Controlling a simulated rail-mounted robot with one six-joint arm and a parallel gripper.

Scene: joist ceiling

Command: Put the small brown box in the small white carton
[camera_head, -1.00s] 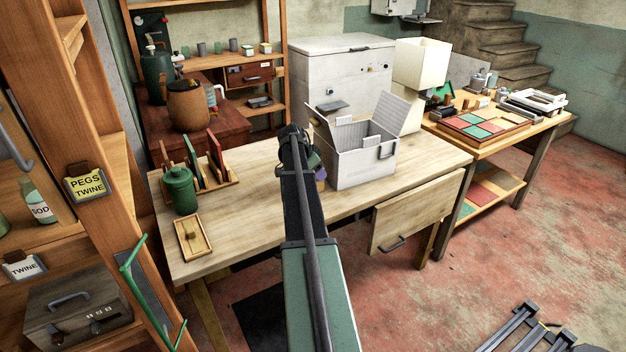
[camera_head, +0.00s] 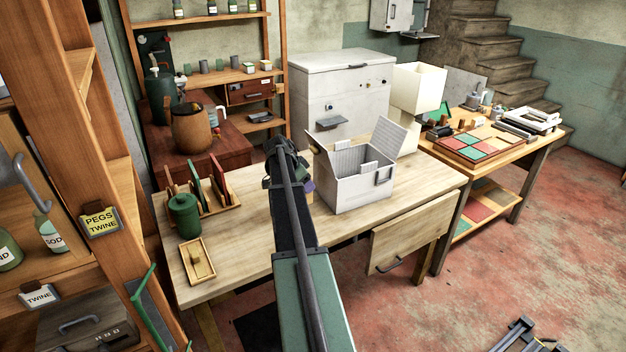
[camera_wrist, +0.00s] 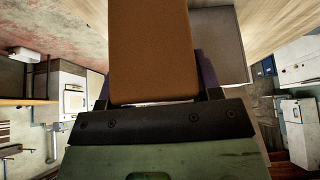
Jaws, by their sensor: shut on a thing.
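The small brown box (camera_wrist: 150,45) fills the upper middle of the wrist view, between the two purplish fingers of my gripper (camera_wrist: 155,85). My gripper is shut on it. In the head view my arm hides the box and most of the gripper; one purple finger part shows just left of the carton. The small white carton (camera_head: 362,192) stands upright on the wooden table, its flaps raised and its top open. My gripper is to the left of it. A greyish box-like shape behind the brown box in the wrist view cannot be told for sure.
The wooden table (camera_head: 255,235) also holds a green canister (camera_head: 184,217), a rack with upright boards (camera_head: 218,184) and a small wooden tray (camera_head: 197,262), all left of my arm. The tabletop around the carton's front is clear.

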